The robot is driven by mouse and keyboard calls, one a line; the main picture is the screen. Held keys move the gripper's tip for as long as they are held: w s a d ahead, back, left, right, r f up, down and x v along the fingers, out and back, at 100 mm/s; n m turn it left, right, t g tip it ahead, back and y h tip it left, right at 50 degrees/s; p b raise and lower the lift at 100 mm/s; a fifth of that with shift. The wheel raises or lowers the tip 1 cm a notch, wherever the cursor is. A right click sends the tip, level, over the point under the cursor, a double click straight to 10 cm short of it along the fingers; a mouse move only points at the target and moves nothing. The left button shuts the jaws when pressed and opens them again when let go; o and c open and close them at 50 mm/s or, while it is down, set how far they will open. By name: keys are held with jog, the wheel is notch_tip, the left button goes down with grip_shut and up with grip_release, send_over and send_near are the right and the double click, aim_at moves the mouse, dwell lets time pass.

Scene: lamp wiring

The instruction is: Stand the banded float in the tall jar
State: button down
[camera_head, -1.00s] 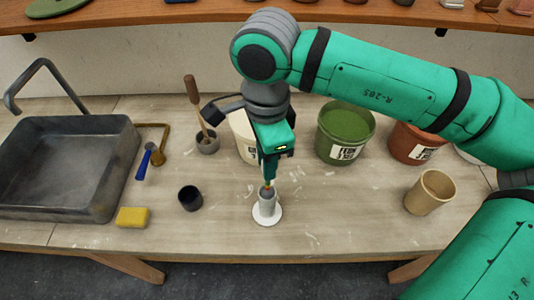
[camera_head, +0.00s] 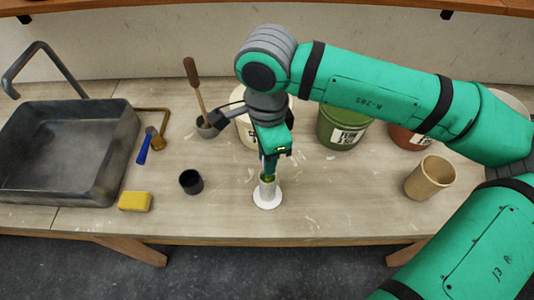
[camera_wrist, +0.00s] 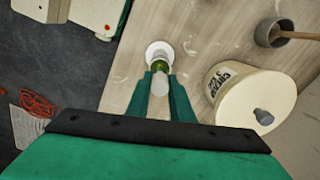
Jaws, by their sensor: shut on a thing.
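The tall jar (camera_head: 267,194) is a narrow grey-white cylinder standing upright on a round white foot near the table's front edge. My gripper (camera_head: 268,175) points down right over its mouth, with its fingers shut on the banded float (camera_head: 268,178). Only a small yellow-green bit of the float shows in the head view. In the wrist view the fingers (camera_wrist: 160,85) close around a pale end, with a green part (camera_wrist: 160,66) beyond it, in line with the white foot (camera_wrist: 160,49). The float's lower end seems to be inside the jar, but its depth is unclear.
A dark cup (camera_head: 191,182) and a yellow sponge (camera_head: 135,201) stand to the left, near the sink (camera_head: 60,150). A tan cup (camera_head: 430,178) stands at the right. A cream tub (camera_wrist: 243,95) and a green tub (camera_head: 340,128) stand behind. Table around the jar is clear.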

jog(key=c, duration=1.5)
grip_release()
notch_tip(320, 180, up, 11)
jog(key=shift+f, duration=0.1)
